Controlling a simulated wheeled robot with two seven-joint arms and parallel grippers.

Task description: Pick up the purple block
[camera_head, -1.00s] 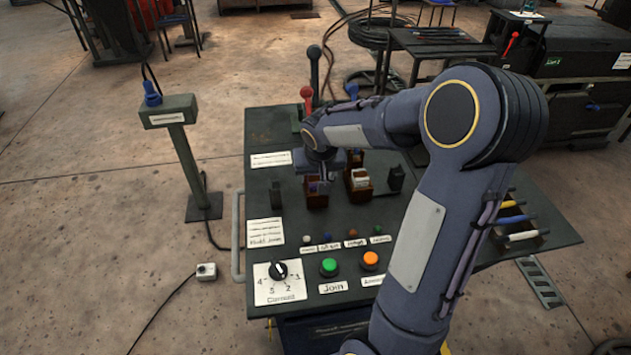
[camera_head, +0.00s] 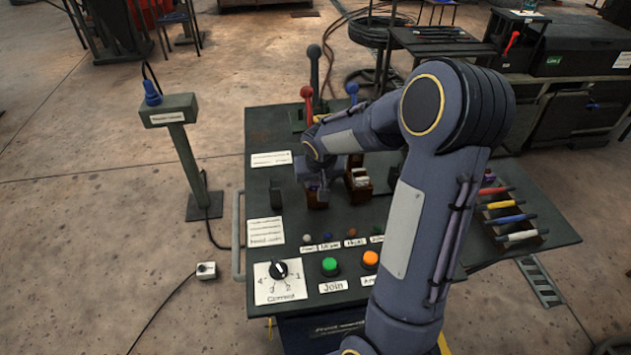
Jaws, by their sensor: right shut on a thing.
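My right gripper (camera_head: 318,190) points down at the left one of two small brown boxes (camera_head: 317,202) on the dark console top. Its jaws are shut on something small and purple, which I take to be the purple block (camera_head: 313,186). The block is mostly hidden by the fingers and the box. I cannot tell whether it is clear of the box. My left gripper is not in view.
A second brown box (camera_head: 358,190) with pale pieces stands just right. Tall levers, red (camera_head: 307,100) and blue (camera_head: 352,90), rise behind. Green (camera_head: 329,265) and orange (camera_head: 370,258) buttons and a dial (camera_head: 279,270) sit in front. Coloured handles (camera_head: 505,219) lie right.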

